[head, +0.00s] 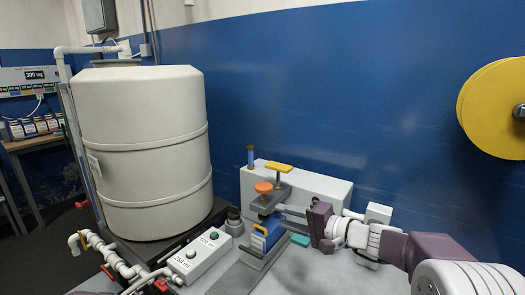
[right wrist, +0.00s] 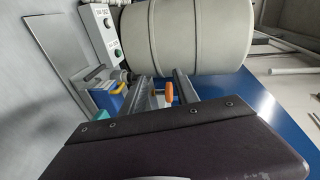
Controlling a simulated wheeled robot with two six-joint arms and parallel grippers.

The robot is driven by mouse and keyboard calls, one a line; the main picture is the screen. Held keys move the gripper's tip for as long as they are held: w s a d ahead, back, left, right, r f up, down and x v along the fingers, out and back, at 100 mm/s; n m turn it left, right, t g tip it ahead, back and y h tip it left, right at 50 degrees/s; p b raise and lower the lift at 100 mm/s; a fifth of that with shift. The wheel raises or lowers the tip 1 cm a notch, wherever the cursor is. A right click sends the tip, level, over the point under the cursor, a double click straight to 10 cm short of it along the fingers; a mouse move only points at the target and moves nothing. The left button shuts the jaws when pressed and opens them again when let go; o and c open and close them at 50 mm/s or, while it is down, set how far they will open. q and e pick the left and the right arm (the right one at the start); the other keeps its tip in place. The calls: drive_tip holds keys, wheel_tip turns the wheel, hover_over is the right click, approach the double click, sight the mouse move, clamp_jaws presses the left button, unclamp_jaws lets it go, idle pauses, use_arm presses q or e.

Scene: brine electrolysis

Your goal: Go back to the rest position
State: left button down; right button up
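My right gripper (head: 283,218) reaches in from the right in the head view, beside a bench device with a blue body (head: 262,242). Its two fingers are apart, also in the right wrist view (right wrist: 162,78), and I see nothing clamped between them. An orange knob (head: 264,188) on the device lies close to the fingertips. In the right wrist view the orange piece (right wrist: 168,92) appears in the gap between the fingers; whether they touch it I cannot tell. My left gripper is in neither view.
A large pale tank (head: 142,150) stands left of the device. A control box (head: 198,258) with buttons and white pipes (head: 108,252) are in front of it. A yellow lever (head: 279,168) rises above the device. A yellow reel (head: 495,108) is on the blue wall, upper right.

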drive_tip(key=s+a+f+n+g+h, duration=0.2)
drive_tip(key=s+f+n+g+h, duration=0.45)
drive_tip(key=s+f, duration=1.05)
drive_tip(key=s+d+f+g, duration=0.1)
drive_tip(key=s+d+f, duration=0.1)
drive_tip(key=s+d+f+g+h, duration=0.1)
drive_tip(key=s+d, duration=0.1)
drive_tip(key=s, duration=0.1)
drive_tip(key=s+d+f+g+h, duration=0.1)
drive_tip(key=s+d+f, duration=0.1)
drive_tip(key=shift+s+d+f+m, duration=0.2)
drive_tip(key=shift+d+f+m, duration=0.05)
drive_tip(key=shift+f, duration=0.1)
drive_tip(key=d+f+h, duration=0.1)
drive_tip(key=s+d+h, duration=0.1)
drive_tip(key=d, duration=0.1)
drive_tip(key=s+d+f+n+h, duration=0.1)
drive_tip(key=d, duration=0.1)
drive_tip(key=shift+s+d+f, duration=0.15)
drive_tip(key=shift+s+f, duration=0.1)
drive_tip(key=shift+f, duration=0.1)
drive_tip(key=shift+w+d+r+m+t+h+p, duration=0.25)
drive_tip(key=shift+w+d+m+p, duration=0.05)
drive_tip(key=shift+w+d, duration=0.45)
wheel_tip(320, 180, up, 11)
drive_tip(key=p, duration=1.1)
drive_tip(key=shift+r, duration=0.2)
drive_tip(key=shift+s, duration=0.1)
